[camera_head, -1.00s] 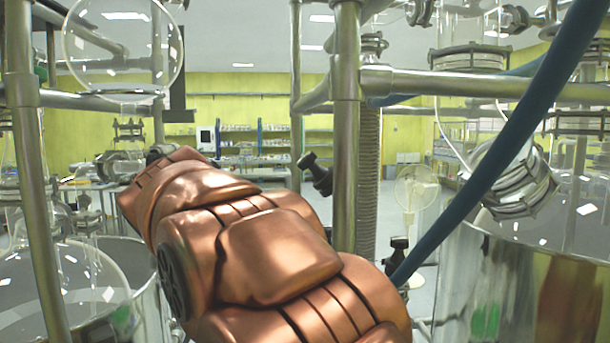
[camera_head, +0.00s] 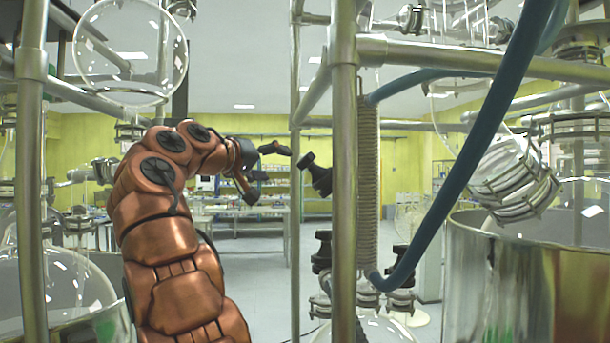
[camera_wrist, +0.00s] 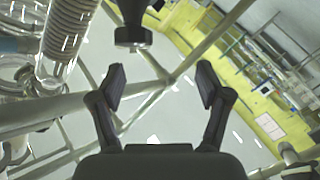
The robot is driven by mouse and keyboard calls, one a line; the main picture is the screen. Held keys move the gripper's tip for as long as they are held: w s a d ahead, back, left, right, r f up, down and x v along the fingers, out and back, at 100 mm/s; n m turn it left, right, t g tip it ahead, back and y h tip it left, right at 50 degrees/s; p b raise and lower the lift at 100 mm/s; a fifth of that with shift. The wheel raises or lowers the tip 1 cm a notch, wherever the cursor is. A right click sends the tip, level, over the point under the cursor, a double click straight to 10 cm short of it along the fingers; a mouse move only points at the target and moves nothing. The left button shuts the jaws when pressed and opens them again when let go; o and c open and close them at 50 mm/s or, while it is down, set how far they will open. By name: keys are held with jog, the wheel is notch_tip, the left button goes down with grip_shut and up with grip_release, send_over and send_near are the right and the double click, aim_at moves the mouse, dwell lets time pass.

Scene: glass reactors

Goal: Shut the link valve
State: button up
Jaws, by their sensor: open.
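A black valve handle (camera_head: 318,175) sticks out to the left of the steel post in the head view, tilted. It appears to be the link valve, but no label shows. In the wrist view a black knob (camera_wrist: 133,36) hangs at the top, just beyond the fingertips and left of the middle; it is likely the same handle. My gripper (camera_head: 270,168) is left of the handle in the head view, with a gap between them. Its two dark fingers are spread and empty in the wrist view (camera_wrist: 161,84). The valve's body is mostly hidden behind the post.
A steel post (camera_head: 343,200) stands right of the handle. A blue hose (camera_head: 455,185) crosses to its right. Another black handle (camera_head: 322,252) sits lower down. Glass flasks (camera_head: 128,50) and a jacketed vessel (camera_head: 520,275) flank the arm. Open floor lies behind.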

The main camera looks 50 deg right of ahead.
aim_at(305, 158)
jog(key=shift+s+d+r+m+g+h, duration=0.15)
jog(key=shift+s+d+m+g, duration=0.2)
jog(key=shift+d, duration=1.05)
jog(key=shift+s+d+r+m+g+h, duration=0.15)
jog(key=shift+s+d+m, duration=0.3)
jog(key=shift+d, duration=0.95)
jog(key=shift+s+d+r+m+g+h, duration=0.2)
jog(key=shift+s+d+m, duration=0.2)
jog(key=shift+d, duration=1)
jog(key=c, duration=1.2)
jog(key=shift+o, duration=0.2)
jog(key=shift+r+m+g+h+p, duration=0.1)
jog(key=shift+m+g+h+p, duration=0.4)
jog(key=shift+m+g+p, duration=1.4)
jog(key=m+g+p, duration=0.1)
jog(key=p, duration=0.1)
jog(key=m+g+p, duration=0.1)
jog(key=m+g, duration=0.1)
jog(key=m+g+p, duration=0.2)
jog(key=shift+r+y+p, duration=0.25)
jog(key=shift+y+p, duration=0.05)
jog(key=m+g+y+p, duration=0.2)
jog(key=m+g+p, duration=0.2)
jog(key=m+p, duration=0.1)
jog(key=shift+p, duration=0.8)
jog(key=shift+f+m+g+y+p, duration=0.1)
jog(key=shift+m+g+y+p, duration=0.4)
jog(key=shift+m+g+p, duration=0.45)
